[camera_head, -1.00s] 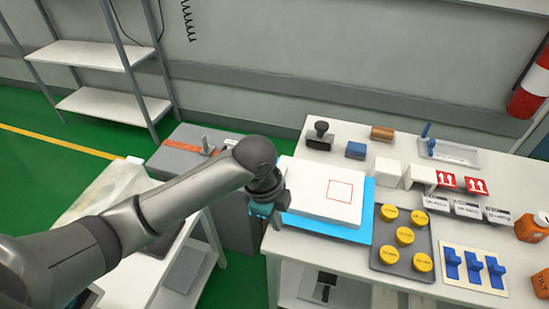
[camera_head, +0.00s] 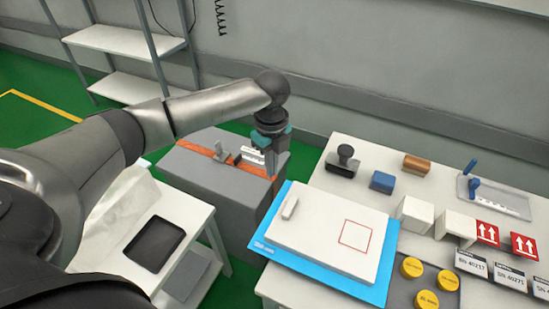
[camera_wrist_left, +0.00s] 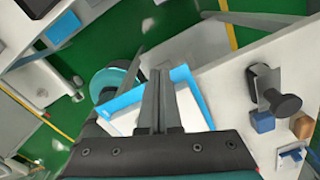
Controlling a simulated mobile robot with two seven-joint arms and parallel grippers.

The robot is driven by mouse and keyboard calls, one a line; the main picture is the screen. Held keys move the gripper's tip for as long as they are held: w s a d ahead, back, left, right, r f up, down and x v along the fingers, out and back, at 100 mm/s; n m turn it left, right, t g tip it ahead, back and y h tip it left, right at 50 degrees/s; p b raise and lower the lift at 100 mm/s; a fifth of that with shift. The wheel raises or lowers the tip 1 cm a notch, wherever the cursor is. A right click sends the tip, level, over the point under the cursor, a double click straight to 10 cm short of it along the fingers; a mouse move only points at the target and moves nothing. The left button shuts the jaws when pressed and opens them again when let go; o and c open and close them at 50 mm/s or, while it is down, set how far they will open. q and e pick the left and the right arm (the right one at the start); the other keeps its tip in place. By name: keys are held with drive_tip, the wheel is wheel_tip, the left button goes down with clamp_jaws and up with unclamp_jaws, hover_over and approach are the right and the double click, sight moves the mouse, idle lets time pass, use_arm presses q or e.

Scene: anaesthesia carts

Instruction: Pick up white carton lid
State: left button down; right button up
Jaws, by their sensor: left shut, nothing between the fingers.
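The white carton lid (camera_head: 325,240), a flat white slab with a red square outline, lies on a blue sheet (camera_head: 275,252) on the white table. A small white bar (camera_head: 290,208) sits near its left edge. In the left wrist view the lid (camera_wrist_left: 187,108) is partly hidden behind the fingers. My left gripper (camera_head: 271,174) points down, shut and empty, beyond the lid's far left corner and apart from it in the picture. Its fingers also show in the left wrist view (camera_wrist_left: 160,74). My right gripper is not in view.
A black-handled stamp (camera_head: 343,160), blue block (camera_head: 383,182) and white blocks (camera_head: 415,213) stand behind and right of the lid. Yellow discs (camera_head: 412,267) are at the front right. A grey cabinet (camera_head: 215,182) stands left of the table, near my gripper.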

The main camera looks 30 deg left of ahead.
sight(298, 203)
use_arm(q)
drive_tip(key=d+f, duration=0.2)
drive_tip(key=f, duration=0.1)
drive_tip(key=s+d+f, duration=0.1)
drive_tip(key=shift+f+b, duration=0.2)
drive_tip(key=shift+b, duration=0.1)
drive_tip(key=shift+s+d, duration=0.15)
drive_tip(key=shift+d, duration=0.2)
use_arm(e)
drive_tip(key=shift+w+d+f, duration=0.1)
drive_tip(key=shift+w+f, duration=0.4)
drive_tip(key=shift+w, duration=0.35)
use_arm(q)
drive_tip(key=shift+s+d+r+p, duration=0.15)
drive_tip(key=shift+d+p, duration=0.3)
drive_tip(key=shift+p, duration=0.15)
drive_tip(key=d+p, duration=0.1)
drive_tip(key=s+d+p, duration=0.1)
drive_tip(key=p, duration=0.1)
drive_tip(key=shift+d+r, duration=0.1)
drive_tip(key=shift+d, duration=0.25)
drive_tip(key=shift+s+d+p, duration=0.2)
drive_tip(key=shift+d+p, duration=0.3)
drive_tip(key=shift+d, duration=0.1)
drive_tip(key=shift+d+f, duration=0.15)
drive_tip(key=shift+f, duration=0.1)
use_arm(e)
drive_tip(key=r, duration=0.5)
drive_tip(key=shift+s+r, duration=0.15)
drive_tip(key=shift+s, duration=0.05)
